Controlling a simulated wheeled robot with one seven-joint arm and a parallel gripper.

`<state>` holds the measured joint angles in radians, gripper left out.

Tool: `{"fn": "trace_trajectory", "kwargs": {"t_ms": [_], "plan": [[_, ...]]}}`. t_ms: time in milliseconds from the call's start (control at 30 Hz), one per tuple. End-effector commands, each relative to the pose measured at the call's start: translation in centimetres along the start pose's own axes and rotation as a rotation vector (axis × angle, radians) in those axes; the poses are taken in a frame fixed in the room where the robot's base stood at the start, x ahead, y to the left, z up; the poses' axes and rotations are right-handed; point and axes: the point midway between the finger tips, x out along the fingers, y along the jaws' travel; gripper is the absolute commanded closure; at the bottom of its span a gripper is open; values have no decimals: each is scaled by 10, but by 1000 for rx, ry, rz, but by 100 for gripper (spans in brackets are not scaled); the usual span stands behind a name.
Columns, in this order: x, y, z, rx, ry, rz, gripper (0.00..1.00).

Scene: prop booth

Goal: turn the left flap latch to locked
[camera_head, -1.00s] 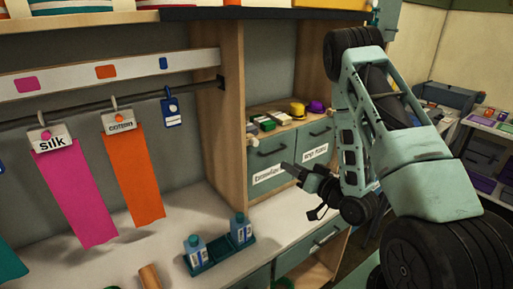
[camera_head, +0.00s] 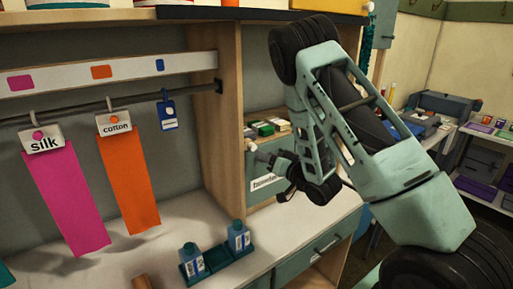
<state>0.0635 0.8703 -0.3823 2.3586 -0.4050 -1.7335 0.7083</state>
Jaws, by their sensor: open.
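My gripper (camera_head: 262,156) is open and empty, pointing left in front of the left flap (camera_head: 256,200). The flap is a grey-green front in the wooden cubby, with a white label partly hidden by my gripper. It looks closed. I cannot make out the latch or its position; my gripper and wrist cover much of the flap's upper part. A small pale piece by the fingertips is too small to identify. Whether the gripper touches the flap cannot be told. The right flap is hidden behind my arm.
Small green and pale boxes (camera_head: 263,128) lie on the shelf above the flap. A teal tray (camera_head: 217,262) with two blue bottles stands on the white counter (camera_head: 172,226). Pink (camera_head: 66,200) and orange (camera_head: 130,185) cloths hang at left. A drawer (camera_head: 322,247) is below the counter.

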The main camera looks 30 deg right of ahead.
Motion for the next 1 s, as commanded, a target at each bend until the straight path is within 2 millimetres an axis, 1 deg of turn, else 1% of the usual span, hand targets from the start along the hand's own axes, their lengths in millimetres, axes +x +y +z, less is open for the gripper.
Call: {"fn": "trace_trajectory", "kwargs": {"t_ms": [33, 100, 300, 500, 733, 767, 800, 867, 900, 1000], "plan": [[11, -3, -3, -1, -2, -3, 53], [24, -2, -3, -1, -1, -4, 53], [50, -1, -1, -1, -1, -1, 53], [60, 0, 0, 0, -1, 0, 53], [60, 0, 1, 0, -1, 0, 53], [60, 0, 1, 0, -1, 0, 59], [60, 0, 1, 0, -1, 0, 70], [60, 0, 1, 0, -1, 0, 87], [60, 0, 1, 0, -1, 0, 98], [60, 0, 1, 0, -1, 0, 98]]}}
